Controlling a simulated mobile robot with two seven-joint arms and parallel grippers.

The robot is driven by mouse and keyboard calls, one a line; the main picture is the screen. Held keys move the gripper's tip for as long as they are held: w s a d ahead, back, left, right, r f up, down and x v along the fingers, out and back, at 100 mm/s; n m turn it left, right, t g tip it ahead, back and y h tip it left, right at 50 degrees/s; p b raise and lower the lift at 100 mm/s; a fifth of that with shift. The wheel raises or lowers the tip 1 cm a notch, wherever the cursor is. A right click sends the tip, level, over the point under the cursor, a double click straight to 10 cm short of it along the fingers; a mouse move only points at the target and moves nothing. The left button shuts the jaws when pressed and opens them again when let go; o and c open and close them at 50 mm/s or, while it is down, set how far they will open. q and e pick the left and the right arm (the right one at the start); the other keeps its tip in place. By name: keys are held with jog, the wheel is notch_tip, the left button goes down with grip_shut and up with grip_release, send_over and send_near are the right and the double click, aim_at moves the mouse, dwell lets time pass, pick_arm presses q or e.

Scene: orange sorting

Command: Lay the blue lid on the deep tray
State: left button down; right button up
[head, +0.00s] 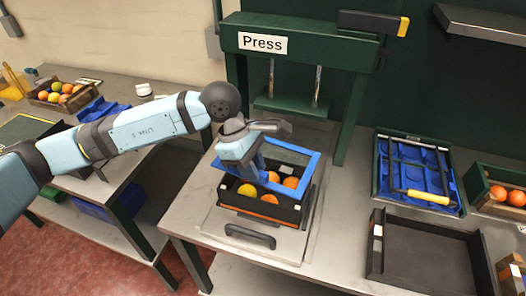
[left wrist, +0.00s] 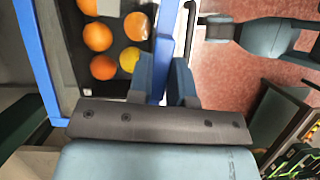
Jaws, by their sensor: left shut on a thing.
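The blue lid (head: 306,170) is an open rectangular frame, above the black deep tray (head: 262,213) at the press. Several oranges (head: 291,183) and a yellow fruit (head: 247,190) in the tray show through it. My left gripper (head: 256,162) is shut on one side of the lid. In the left wrist view, the gripper (left wrist: 166,82) has a finger on each side of the lid's blue bar (left wrist: 165,45). I cannot tell whether the lid touches the tray's rim.
The green press (head: 300,40) stands behind the tray, its posts close to the lid. A metal plate with a dark handle (head: 250,236) lies under the tray. To the right are a blue-lined tool tray (head: 378,190), a black shallow tray (head: 425,262) and a crate of oranges (head: 485,200).

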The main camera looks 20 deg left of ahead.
aim_at(257, 183)
pick_arm(q)
jog(key=shift+w+d+r+n, duration=0.1)
jog(key=shift+w+d+n, duration=0.15)
jog(key=shift+w+n, duration=0.15)
jog(key=shift+w+n+t, duration=0.15)
jog(key=shift+n+t, duration=0.15)
jog(key=shift+s+f, duration=0.2)
jog(key=shift+f, duration=0.4)
notch_tip(257, 183, down, 5)
jog(key=b, duration=0.3)
jog(key=shift+w+r+b, duration=0.1)
jog(key=shift+r+b, duration=0.05)
jog(key=shift+b, duration=0.25)
jog(key=shift+f+b, duration=0.3)
jog(key=shift+b, duration=0.05)
pick_arm(e)
notch_tip(257, 183, down, 5)
jog(key=shift+f, duration=0.15)
jog(key=shift+w+a+r, duration=0.1)
jog(key=shift+r, duration=0.1)
jog(key=shift+f, duration=0.15)
pick_arm(q)
jog(key=shift+r+b, duration=0.1)
jog(key=shift+b, duration=0.25)
pick_arm(e)
jog(key=shift+f, duration=0.45)
